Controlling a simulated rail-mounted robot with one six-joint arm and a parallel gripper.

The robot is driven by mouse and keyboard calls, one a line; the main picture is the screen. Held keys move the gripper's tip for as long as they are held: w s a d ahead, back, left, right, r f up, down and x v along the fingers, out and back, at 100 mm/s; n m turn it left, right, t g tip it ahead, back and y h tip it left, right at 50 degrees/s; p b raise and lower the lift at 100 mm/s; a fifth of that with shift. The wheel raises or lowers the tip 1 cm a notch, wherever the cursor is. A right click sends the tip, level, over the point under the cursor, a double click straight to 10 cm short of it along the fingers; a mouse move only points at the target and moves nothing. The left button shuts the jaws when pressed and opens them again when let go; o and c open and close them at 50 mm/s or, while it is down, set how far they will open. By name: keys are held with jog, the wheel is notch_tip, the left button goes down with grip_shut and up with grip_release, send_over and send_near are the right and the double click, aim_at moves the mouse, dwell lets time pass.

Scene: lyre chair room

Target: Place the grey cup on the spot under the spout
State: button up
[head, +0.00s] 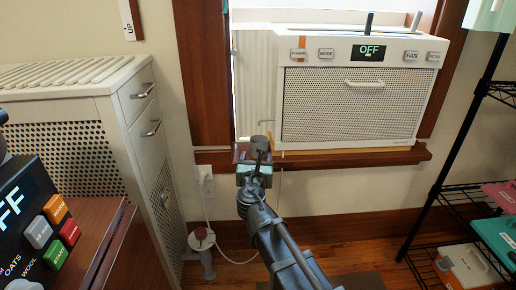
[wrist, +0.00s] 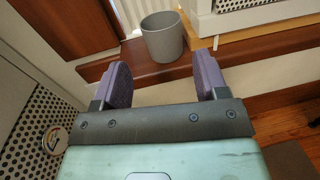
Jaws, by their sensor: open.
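The grey cup (wrist: 162,38) stands upright on the reddish-brown window sill in the wrist view. It is just beyond my fingertips and roughly centred between them. My gripper (wrist: 163,66) is open and empty, its two purple fingers spread wider than the cup. In the head view my gripper (head: 255,156) is at the left part of the sill, and a grey shape there (head: 259,143) looks like the cup, partly hidden. A thin bent tube (head: 266,122), possibly the spout, shows left of the air conditioner. No marked spot can be made out.
The white air conditioner (head: 350,100) sits in the window, its display reading OFF. The sill (head: 370,157) runs along below it. A white perforated cabinet (head: 60,95) stands left, a black wire shelf (head: 455,195) right. A thin cord hangs below the sill.

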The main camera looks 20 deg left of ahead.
jog(key=w+d+f+m+g+h, duration=0.1)
jog(key=d+f+m+g+h, duration=0.3)
jog(key=d+m, duration=0.65)
jog(key=d+f+m+g+h, duration=0.1)
jog(key=d+f+m+h, duration=0.35)
jog(key=d+m, duration=0.65)
jog(key=s+d+f+m+g+y, duration=0.2)
jog(key=s+d+f+m+g, duration=0.2)
jog(key=s+d+m+g, duration=0.2)
jog(key=s+d+f+m+g+y, duration=0.2)
jog(key=s+d+f+m+g, duration=0.2)
jog(key=s+d+m, duration=0.5)
jog(key=d+m+g, duration=0.2)
jog(key=d, duration=0.1)
jog(key=shift+s+d+f, duration=0.25)
jog(key=shift+s+f, duration=0.15)
